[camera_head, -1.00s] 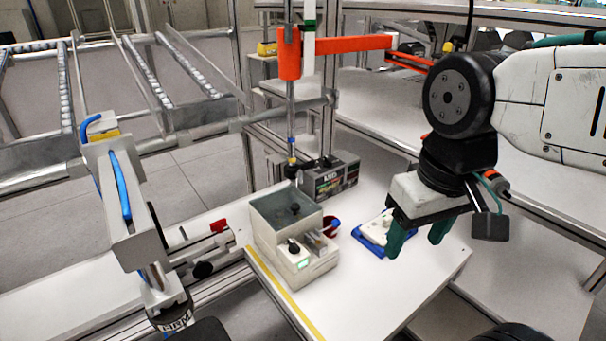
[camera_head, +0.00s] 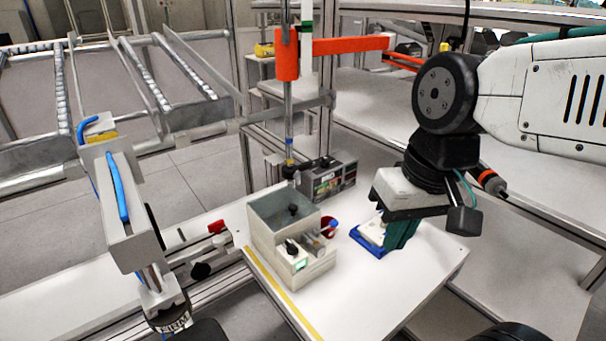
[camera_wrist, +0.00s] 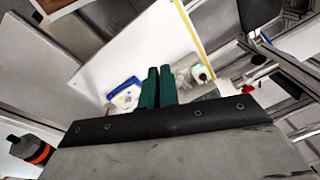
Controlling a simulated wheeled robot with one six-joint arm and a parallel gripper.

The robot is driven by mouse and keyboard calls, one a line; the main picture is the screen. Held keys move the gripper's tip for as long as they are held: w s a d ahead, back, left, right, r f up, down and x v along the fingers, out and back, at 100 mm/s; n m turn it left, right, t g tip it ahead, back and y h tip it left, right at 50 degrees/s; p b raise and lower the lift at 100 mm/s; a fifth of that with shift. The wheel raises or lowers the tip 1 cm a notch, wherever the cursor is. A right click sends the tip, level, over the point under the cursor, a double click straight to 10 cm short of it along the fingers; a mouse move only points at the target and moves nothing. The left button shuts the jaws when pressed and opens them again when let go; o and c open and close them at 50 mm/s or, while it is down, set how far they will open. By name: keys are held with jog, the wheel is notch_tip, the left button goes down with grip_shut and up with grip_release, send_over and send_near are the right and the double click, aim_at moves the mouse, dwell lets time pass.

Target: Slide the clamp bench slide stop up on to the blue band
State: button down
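My gripper (camera_head: 393,245) has dark green fingers and hangs over the white bench board (camera_head: 385,300), beside a small blue tray. In the wrist view the fingers (camera_wrist: 159,72) are close together with nothing seen between them. A vertical metal rod (camera_head: 288,115) stands behind the grey box on the board. A small dark collar with a knob (camera_head: 290,170), which looks like the slide stop, is low on the rod. A small blue band (camera_head: 289,154) seems to lie just above it; the detail is too small to be sure. My gripper is well to the right of the rod, apart from it.
A grey box with knobs (camera_head: 290,235) and a red cup (camera_head: 328,228) stand in front of the rod. A labelled device (camera_head: 330,180) is right of it. The blue tray (camera_head: 366,240) holds a white part. An orange arm (camera_head: 345,45) crosses above. The board's front is clear.

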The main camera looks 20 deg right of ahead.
jog(key=w+a+m+t+y, duration=0.1)
jog(key=w+a+m+y, duration=0.4)
jog(key=w+a+m, duration=0.4)
jog(key=m+t+y, duration=0.1)
jog(key=m+t, duration=0.5)
jog(key=m, duration=0.5)
send_near(297, 169)
jog(key=s+a+r, duration=0.1)
jog(key=s+a, duration=0.1)
jog(key=a, duration=0.1)
jog(key=s+a, duration=0.2)
jog(key=s, duration=0.1)
jog(key=s+a+r, duration=0.1)
jog(key=s+a, duration=0.2)
jog(key=shift+a+r, duration=0.35)
jog(key=shift+a, duration=0.05)
jog(key=w+d+f+m+t+h, duration=0.1)
jog(key=w+d+f+m+h, duration=0.3)
jog(key=w+d+f+m, duration=0.6)
jog(key=shift+m, duration=0.8)
jog(key=w+a+f, duration=0.1)
jog(key=a+f, duration=0.1)
jog(key=w+a+f, duration=0.2)
jog(key=shift+w+a+f, duration=0.1)
jog(key=shift+w+f, duration=0.1)
jog(key=shift+w, duration=0.05)
notch_tip(297, 169, up, 2)
jog(key=shift+w, duration=0.1)
jog(key=shift+r, duration=0.95)
jog(key=shift+r, duration=0.1)
